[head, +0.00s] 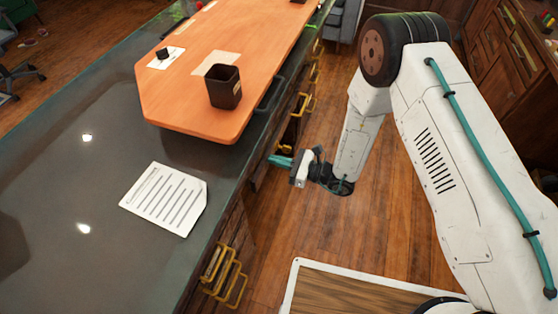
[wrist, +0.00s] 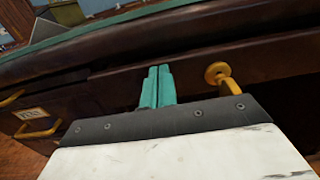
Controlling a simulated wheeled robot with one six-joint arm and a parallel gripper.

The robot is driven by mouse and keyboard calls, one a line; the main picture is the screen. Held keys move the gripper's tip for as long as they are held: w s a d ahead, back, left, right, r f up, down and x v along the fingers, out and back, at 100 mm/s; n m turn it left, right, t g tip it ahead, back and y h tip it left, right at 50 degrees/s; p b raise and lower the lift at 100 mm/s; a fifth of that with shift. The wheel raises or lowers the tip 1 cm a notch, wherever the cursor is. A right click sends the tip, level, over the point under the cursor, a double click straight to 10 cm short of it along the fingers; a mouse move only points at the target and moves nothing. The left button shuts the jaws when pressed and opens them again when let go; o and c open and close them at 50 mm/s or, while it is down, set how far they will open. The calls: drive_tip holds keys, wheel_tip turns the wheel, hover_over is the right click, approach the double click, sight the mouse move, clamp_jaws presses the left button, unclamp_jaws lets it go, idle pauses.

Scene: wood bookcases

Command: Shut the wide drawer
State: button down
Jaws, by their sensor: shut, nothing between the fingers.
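My gripper (head: 280,161) has its teal fingers together and empty, beside the counter's drawer side. In the wrist view the closed fingers (wrist: 156,86) point at a dark wood drawer front (wrist: 275,62), which looks like the wide drawer. A brass handle (wrist: 219,74) on that front is just right of the fingers. The fingertips are at or very near the front; I cannot tell if they touch. How far the drawer stands out is unclear, as the counter edge and my gripper hide much of it in the head view.
The dark counter (head: 60,195) carries an orange board (head: 180,90), a dark cup (head: 223,88) and a paper sheet (head: 165,198). Other brass handles (head: 226,273) jut from the counter's side. Wood floor (head: 330,235) lies clear to the right. A labelled drawer (wrist: 35,114) shows at left.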

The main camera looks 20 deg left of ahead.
sight(263, 156)
drive_tip(key=a, duration=0.4)
drive_tip(key=shift+a, duration=0.2)
drive_tip(key=shift+w+a+r, duration=0.1)
drive_tip(key=shift+w+a, duration=0.1)
drive_tip(key=s+d, duration=0.1)
drive_tip(key=d, duration=1.3)
drive_tip(key=shift+s+d, duration=0.15)
drive_tip(key=shift+d, duration=0.1)
drive_tip(key=shift+f, duration=0.2)
